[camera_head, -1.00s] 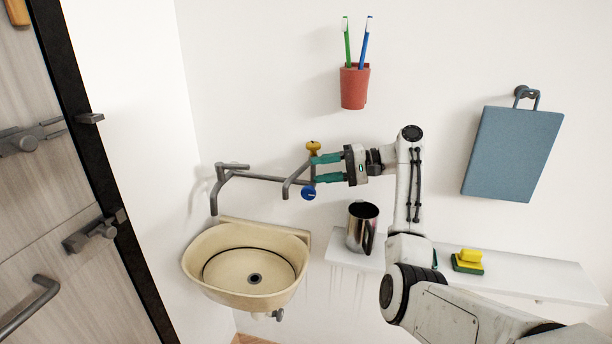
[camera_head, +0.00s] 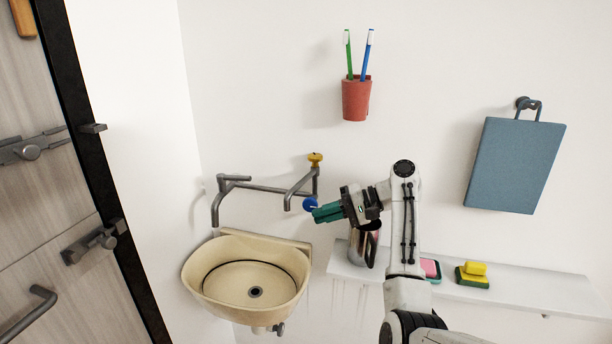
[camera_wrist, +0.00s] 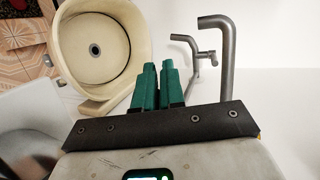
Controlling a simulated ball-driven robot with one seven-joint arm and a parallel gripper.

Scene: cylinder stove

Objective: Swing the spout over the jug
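A grey wall tap has a long pipe with a left downturned spout (camera_head: 216,205) above the basin (camera_head: 215,300) and a right downturned spout (camera_head: 291,195) near a yellow knob (camera_head: 315,160) and a blue knob (camera_head: 310,203). A large spout end (camera_wrist: 228,60) shows in the wrist view, right of my fingers. The steel jug (camera_head: 357,246) stands upright on the white shelf, partly hidden by my gripper. My gripper (camera_head: 317,214) has its green fingers together, beside the blue knob; contact is unclear. The wrist view shows the fingers (camera_wrist: 160,68) together with nothing between them.
The shelf (camera_head: 520,292) runs right and carries a pink sponge (camera_head: 430,269) and a yellow and green sponge (camera_head: 474,274). A red cup with toothbrushes (camera_head: 356,100) and a blue board (camera_head: 515,165) hang on the wall. A door (camera_head: 40,190) stands at left.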

